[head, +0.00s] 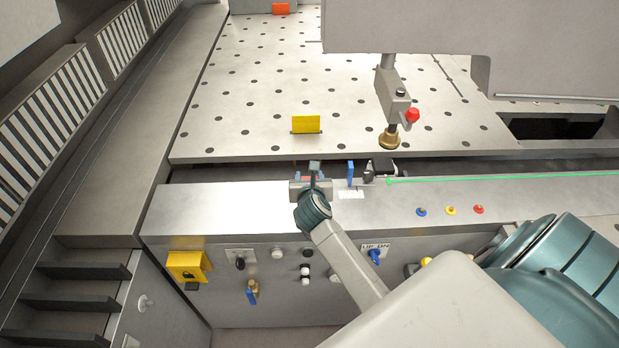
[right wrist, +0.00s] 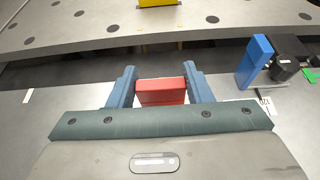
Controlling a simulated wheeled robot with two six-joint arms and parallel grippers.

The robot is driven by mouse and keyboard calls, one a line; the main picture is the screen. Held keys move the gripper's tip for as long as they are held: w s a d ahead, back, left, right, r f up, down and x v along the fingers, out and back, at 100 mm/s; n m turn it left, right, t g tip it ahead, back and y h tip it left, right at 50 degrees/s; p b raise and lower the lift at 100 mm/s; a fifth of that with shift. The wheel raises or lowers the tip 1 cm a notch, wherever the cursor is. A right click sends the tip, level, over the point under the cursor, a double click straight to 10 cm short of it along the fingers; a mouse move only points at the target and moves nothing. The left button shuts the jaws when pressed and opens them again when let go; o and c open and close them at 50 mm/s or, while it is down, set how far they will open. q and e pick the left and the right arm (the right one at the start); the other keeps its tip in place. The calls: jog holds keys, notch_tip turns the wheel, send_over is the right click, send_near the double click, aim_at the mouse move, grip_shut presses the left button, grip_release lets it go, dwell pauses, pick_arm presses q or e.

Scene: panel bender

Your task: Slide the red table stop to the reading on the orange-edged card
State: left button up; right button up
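The red table stop (right wrist: 162,92) is a small red block at the front rail, in the middle of the right wrist view. In the head view only a little of it (head: 304,178) shows beside my gripper. My right gripper (head: 314,172) is down at the stop, with one blue-grey finger on each side of it. The fingers (right wrist: 161,88) lie very close to its sides; whether they press on it is unclear. My left gripper is out of view. I cannot make out an orange-edged card or a reading.
A blue upright tab (head: 350,173) with a black block (head: 382,168) stands right of the stop, and a green line runs right from there. A yellow plate (head: 306,124) stands on the perforated table (head: 240,100) behind.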

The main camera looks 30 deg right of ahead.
jog(key=o, duration=0.4)
jog(key=shift+o, duration=0.2)
jog(key=shift+s, duration=0.1)
jog(key=shift+s+a, duration=0.15)
jog(key=shift+s, duration=0.05)
jog(key=b+v, duration=0.4)
jog(key=v, duration=0.6)
jog(key=shift+s+r, duration=0.1)
jog(key=shift+r, duration=0.05)
